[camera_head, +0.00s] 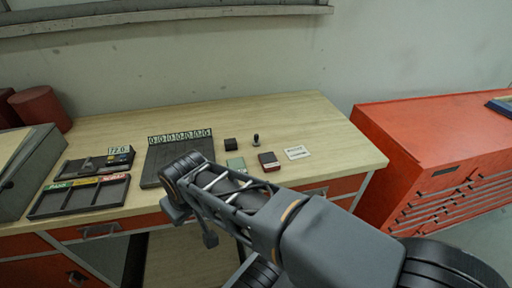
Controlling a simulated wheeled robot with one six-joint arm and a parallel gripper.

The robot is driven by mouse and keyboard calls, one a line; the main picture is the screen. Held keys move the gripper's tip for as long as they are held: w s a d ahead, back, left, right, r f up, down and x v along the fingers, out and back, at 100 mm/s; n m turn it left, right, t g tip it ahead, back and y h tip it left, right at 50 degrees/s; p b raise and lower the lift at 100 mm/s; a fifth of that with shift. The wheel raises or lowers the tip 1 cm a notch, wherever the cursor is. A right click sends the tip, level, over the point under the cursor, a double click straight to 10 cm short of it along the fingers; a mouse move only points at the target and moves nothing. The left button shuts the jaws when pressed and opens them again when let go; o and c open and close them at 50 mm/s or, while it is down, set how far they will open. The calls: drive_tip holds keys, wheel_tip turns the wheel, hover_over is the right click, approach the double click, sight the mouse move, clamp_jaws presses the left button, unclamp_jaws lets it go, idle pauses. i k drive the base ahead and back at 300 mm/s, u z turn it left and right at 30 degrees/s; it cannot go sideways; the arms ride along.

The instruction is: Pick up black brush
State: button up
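I cannot make out a clear black brush in this view. A small dark upright item (256,139) with a pale foot stands on the table, right of a small black block; it is too small to tell whether it is a brush. A dark slim item (88,166) in the black tray at left is also unclear. My arm reaches in from the lower right over the table's front edge. My gripper (208,238) seems to hang under the arm's end; its fingers are too small and partly hidden to judge. Nothing is visibly held.
The wooden table (270,108) also bears a dark board with number tags (180,137), black trays (75,199), a black block (231,144), a red-black block (269,161) and a white card (297,152). A red drawer cabinet (430,125) stands right. The table's back right is clear.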

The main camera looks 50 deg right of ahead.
sight(256, 142)
drive_tip(key=z, duration=0.05)
drive_tip(key=k, duration=0.75)
drive_tip(key=z, duration=0.8)
drive_tip(key=i, duration=1)
drive_tip(key=u, duration=0.05)
